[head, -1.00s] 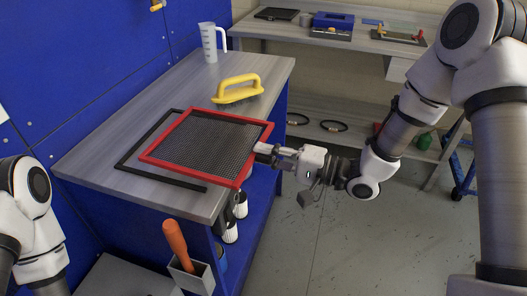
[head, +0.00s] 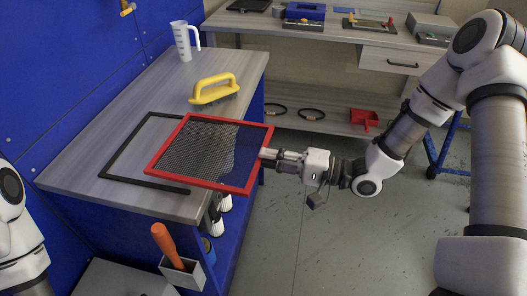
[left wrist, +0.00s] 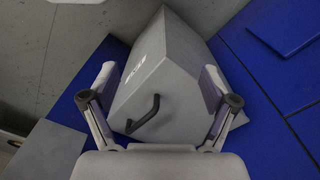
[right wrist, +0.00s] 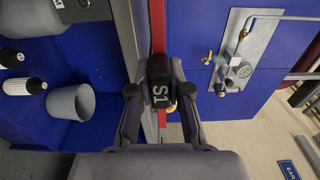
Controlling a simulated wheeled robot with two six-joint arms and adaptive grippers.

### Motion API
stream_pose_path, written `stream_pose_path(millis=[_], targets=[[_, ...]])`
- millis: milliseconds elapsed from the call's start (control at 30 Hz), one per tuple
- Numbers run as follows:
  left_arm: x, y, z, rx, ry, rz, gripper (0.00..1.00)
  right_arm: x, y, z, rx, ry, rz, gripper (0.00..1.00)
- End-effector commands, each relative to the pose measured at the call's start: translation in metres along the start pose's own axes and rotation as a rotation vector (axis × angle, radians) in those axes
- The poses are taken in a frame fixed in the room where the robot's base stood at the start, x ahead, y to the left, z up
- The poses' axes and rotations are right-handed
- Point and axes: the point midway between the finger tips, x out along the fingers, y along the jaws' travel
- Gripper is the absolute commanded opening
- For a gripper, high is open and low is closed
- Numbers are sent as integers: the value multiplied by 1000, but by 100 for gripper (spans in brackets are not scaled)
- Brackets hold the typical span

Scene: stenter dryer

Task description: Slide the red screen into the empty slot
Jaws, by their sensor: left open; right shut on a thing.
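The red screen (head: 182,184), a red frame with dark mesh, is in the head view, partly over the workbench and partly past its right edge. My right gripper (head: 266,155) is shut on the screen's right side. In the right wrist view the red frame (right wrist: 158,28) runs up from between the fingers of my right gripper (right wrist: 158,88), at a dark tab marked S1 (right wrist: 160,93). My left gripper (left wrist: 158,82) is open and empty in the left wrist view, above a grey box with a black handle (left wrist: 165,70). I cannot see the empty slot.
The workbench (head: 75,165) carries a black frame (head: 113,160) partly under the screen, a yellow-handled brush (head: 214,90) and a measuring jug (head: 182,42). An orange-handled tool (head: 167,243) stands in a holder at the front. A second bench (head: 270,24) stands behind. Open floor lies right.

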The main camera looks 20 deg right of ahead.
Motion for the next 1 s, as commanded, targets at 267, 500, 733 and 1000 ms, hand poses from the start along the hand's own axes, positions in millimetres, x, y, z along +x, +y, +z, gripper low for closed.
stream_pose_path(millis=[267,500,733,1000], targets=[[-19,0,0,0,0,0,86,-17,-3,0,0,2,-1,0],[-33,0,0,0,0,0,86,-31,-4,0,1,2,-1,0],[-47,0,0,0,0,0,86,-44,-3,0,-1,3,-1,0],[-63,0,0,0,0,0,86,-59,-4,0,0,3,-2,0]])
